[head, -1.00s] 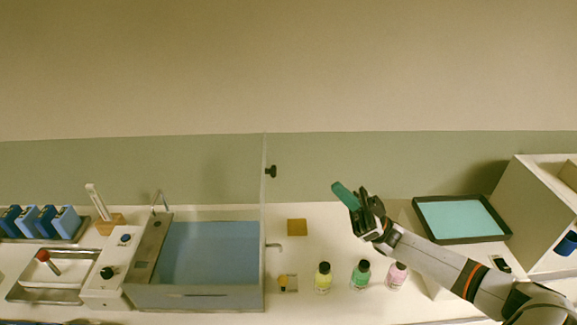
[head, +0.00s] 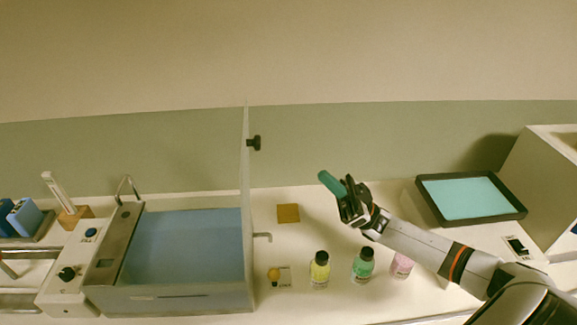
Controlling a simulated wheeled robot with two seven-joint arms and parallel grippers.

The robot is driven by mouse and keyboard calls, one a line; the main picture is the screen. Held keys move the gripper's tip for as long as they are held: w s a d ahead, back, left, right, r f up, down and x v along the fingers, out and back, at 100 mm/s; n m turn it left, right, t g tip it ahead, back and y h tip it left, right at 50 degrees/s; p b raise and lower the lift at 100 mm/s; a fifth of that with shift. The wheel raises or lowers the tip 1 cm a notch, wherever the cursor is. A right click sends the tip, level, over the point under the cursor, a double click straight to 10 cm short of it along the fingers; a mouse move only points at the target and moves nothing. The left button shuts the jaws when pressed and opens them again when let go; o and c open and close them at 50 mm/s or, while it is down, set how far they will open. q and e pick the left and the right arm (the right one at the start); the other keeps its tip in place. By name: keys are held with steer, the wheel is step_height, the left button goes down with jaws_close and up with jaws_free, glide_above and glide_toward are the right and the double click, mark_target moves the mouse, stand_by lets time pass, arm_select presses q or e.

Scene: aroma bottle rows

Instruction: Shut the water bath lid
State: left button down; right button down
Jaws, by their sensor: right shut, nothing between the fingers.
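The water bath (head: 180,298) is a grey metal tank with blue water at the left. Its clear lid (head: 247,185) stands up nearly edge-on along the bath's right side, so the bath is open on top. A black knob (head: 254,143) sticks out from the lid's right face, near its top. My right gripper (head: 324,179) has teal fingers, shut and empty. In the picture it is to the right of the lid and a little lower than the knob, apart from both. My left gripper is not in view.
Yellow (head: 320,270), green (head: 363,265) and pink (head: 401,265) bottles stand in front of my right arm. An orange-brown square (head: 288,213) lies behind them. A black-rimmed tray (head: 471,220) is at the right. A tap (head: 128,187) rises behind the bath.

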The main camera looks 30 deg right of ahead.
steer(key=w+a+f+p+x, duration=0.1)
steer(key=f+p+x, duration=0.1)
steer(key=p+x, duration=0.5)
steer(key=x, duration=0.6)
steer(key=shift+a, duration=0.35)
